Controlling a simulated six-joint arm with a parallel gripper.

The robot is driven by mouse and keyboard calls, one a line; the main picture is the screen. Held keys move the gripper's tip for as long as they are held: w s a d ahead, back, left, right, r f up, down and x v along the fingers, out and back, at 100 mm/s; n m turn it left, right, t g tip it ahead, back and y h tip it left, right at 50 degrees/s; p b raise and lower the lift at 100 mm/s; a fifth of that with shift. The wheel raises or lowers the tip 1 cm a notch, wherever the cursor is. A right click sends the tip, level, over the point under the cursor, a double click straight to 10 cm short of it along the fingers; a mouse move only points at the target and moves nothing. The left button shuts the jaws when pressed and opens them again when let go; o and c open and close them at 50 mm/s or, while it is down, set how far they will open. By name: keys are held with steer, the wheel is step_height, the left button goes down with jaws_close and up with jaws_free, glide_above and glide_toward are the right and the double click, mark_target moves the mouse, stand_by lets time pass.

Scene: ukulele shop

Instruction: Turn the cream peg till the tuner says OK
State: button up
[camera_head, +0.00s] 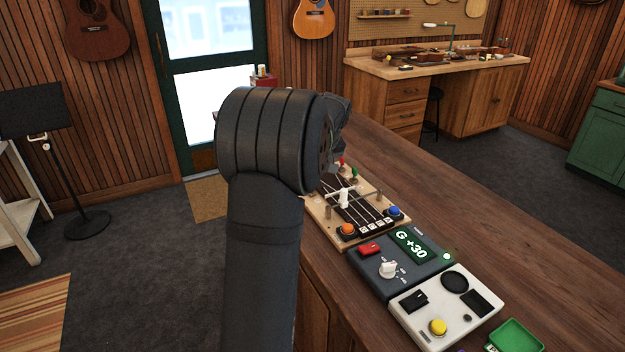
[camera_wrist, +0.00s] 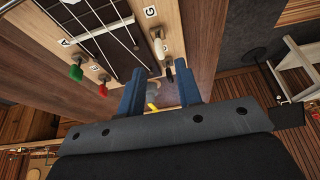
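The cream peg (camera_wrist: 158,46) shows in the wrist view at the board's edge, by the letter G. My gripper (camera_wrist: 160,68) is open, its two blue fingers apart. The peg lies just beyond the fingertips, in line with the gap; I cannot tell whether either finger touches it. A small dark piece sits between the fingers below the peg. In the head view my arm hides the cream peg and most of the gripper. The tuner (camera_head: 399,262) is a dark box whose green display (camera_head: 411,245) reads G +30.
The string board (camera_head: 318,221) also bears red (camera_wrist: 103,91) and green (camera_wrist: 76,73) pegs, an orange button (camera_head: 348,230) and a blue button (camera_head: 393,211). A white box (camera_head: 415,320) and green tray (camera_head: 516,336) stand nearer. The counter's right side (camera_head: 480,205) is clear.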

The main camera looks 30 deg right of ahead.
steer(key=x, duration=0.5)
steer(key=shift+w+f, duration=0.15)
steer(key=shift+f, duration=0.2)
jaws_close()
